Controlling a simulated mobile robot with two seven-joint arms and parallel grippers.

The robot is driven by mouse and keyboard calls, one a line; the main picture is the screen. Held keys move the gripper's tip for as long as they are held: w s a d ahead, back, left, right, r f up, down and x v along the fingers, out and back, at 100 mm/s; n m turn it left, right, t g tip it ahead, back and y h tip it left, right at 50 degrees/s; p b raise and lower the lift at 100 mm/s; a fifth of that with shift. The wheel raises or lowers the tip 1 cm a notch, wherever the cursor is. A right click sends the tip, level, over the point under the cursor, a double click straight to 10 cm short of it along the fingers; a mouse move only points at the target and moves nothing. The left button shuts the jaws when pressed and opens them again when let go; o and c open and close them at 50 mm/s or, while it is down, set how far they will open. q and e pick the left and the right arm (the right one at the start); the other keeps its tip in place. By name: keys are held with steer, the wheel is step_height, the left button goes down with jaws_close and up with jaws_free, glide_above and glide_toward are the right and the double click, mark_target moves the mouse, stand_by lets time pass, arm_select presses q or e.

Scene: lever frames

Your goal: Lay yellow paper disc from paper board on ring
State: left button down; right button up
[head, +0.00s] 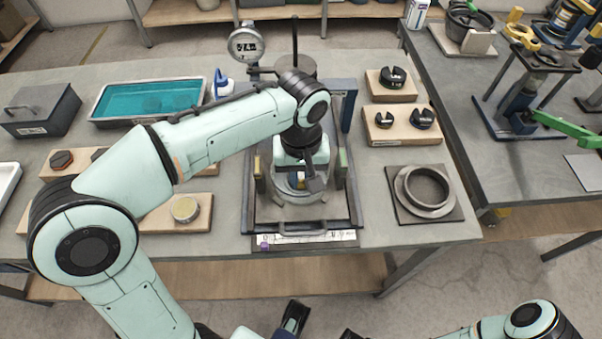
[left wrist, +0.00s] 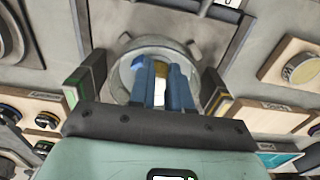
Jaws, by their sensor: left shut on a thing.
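My left gripper (head: 301,183) reaches down over the middle of the metal frame, above a round grey metal ring (head: 283,196). In the left wrist view its blue fingers (left wrist: 160,85) are close together in front of the ring (left wrist: 124,72). A narrow yellow strip, which looks like the edge of the yellow paper disc (left wrist: 160,69), shows between the fingertips; the rest of it is hidden. I cannot tell whether it touches the ring. A wooden board (head: 152,222) at the left bears a pale yellow round piece (head: 185,208).
A frame with upright posts surrounds the ring, with a dial gauge (head: 246,45) behind it. A teal tray (head: 150,99) stands back left. Wooden blocks with black pieces (head: 402,126) and a second grey ring on a plate (head: 427,188) stand at the right.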

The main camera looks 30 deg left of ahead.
arm_select(q)
steer(key=shift+f, duration=0.15)
stand_by(0.6)
steer(key=c, duration=1)
jaws_free()
step_height(320, 180, up, 13)
steer(key=p, duration=0.3)
steer(key=shift+r+p, duration=0.2)
steer(key=shift+p, duration=0.15)
